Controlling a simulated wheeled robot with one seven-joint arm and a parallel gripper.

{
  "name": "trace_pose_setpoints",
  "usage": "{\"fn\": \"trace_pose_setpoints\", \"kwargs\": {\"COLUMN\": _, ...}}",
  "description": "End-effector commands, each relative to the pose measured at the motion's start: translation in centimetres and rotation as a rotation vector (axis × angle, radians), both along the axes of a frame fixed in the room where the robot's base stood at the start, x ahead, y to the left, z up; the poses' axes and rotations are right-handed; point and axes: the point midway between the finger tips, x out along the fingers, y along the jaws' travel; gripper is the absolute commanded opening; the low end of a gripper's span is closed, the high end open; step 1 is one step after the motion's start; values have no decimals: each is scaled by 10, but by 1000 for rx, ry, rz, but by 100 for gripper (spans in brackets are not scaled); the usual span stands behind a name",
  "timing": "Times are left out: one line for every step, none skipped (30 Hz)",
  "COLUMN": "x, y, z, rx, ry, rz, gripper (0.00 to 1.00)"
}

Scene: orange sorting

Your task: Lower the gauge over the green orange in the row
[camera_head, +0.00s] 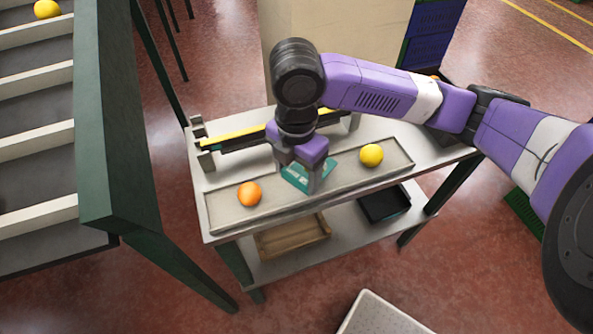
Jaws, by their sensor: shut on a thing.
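My gripper (302,166) is shut on a teal, plate-like gauge (322,168) and holds it at the middle of a long shallow tray (225,222). An orange fruit (249,194) lies in the tray to the left of the gauge. A yellow fruit (371,155) lies in the tray to the right. No green orange shows; the gauge and my gripper cover the middle of the row. I cannot tell whether the gauge touches the tray or hangs just above it.
The tray lies on a pale table (215,171). A yellow bar (235,135) on a stand runs behind my gripper. A wooden tray (293,236) and a black bin (384,204) sit on the lower shelf. A green-framed slatted conveyor (108,130) stands at the left.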

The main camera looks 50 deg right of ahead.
Motion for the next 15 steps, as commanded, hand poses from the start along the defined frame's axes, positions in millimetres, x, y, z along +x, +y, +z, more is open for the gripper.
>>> {"fn": "trace_pose_setpoints", "kwargs": {"x": 0, "y": 0, "z": 0, "rx": 0, "ry": 0, "rz": 0, "gripper": 31}}
{"fn": "trace_pose_setpoints", "kwargs": {"x": 0, "y": 0, "z": 0, "rx": 0, "ry": 0, "rz": 0, "gripper": 31}}
{"fn": "trace_pose_setpoints", "kwargs": {"x": 0, "y": 0, "z": 0, "rx": 0, "ry": 0, "rz": 0, "gripper": 31}}
{"fn": "trace_pose_setpoints", "kwargs": {"x": 0, "y": 0, "z": 0, "rx": 0, "ry": 0, "rz": 0, "gripper": 31}}
{"fn": "trace_pose_setpoints", "kwargs": {"x": 0, "y": 0, "z": 0, "rx": 0, "ry": 0, "rz": 0, "gripper": 31}}
{"fn": "trace_pose_setpoints", "kwargs": {"x": 0, "y": 0, "z": -1, "rx": 0, "ry": 0, "rz": 0, "gripper": 31}}
{"fn": "trace_pose_setpoints", "kwargs": {"x": 0, "y": 0, "z": -1, "rx": 0, "ry": 0, "rz": 0, "gripper": 31}}
{"fn": "trace_pose_setpoints", "kwargs": {"x": 0, "y": 0, "z": -1, "rx": 0, "ry": 0, "rz": 0, "gripper": 31}}
{"fn": "trace_pose_setpoints", "kwargs": {"x": 0, "y": 0, "z": -2, "rx": 0, "ry": 0, "rz": 0, "gripper": 31}}
{"fn": "trace_pose_setpoints", "kwargs": {"x": 0, "y": 0, "z": -3, "rx": 0, "ry": 0, "rz": 0, "gripper": 31}}
{"fn": "trace_pose_setpoints", "kwargs": {"x": 0, "y": 0, "z": -3, "rx": 0, "ry": 0, "rz": 0, "gripper": 31}}
{"fn": "trace_pose_setpoints", "kwargs": {"x": 0, "y": 0, "z": -4, "rx": 0, "ry": 0, "rz": 0, "gripper": 31}}
{"fn": "trace_pose_setpoints", "kwargs": {"x": 0, "y": 0, "z": -5, "rx": 0, "ry": 0, "rz": 0, "gripper": 31}}
{"fn": "trace_pose_setpoints", "kwargs": {"x": 0, "y": 0, "z": -5, "rx": 0, "ry": 0, "rz": 0, "gripper": 31}}
{"fn": "trace_pose_setpoints", "kwargs": {"x": 0, "y": 0, "z": -6, "rx": 0, "ry": 0, "rz": 0, "gripper": 31}}
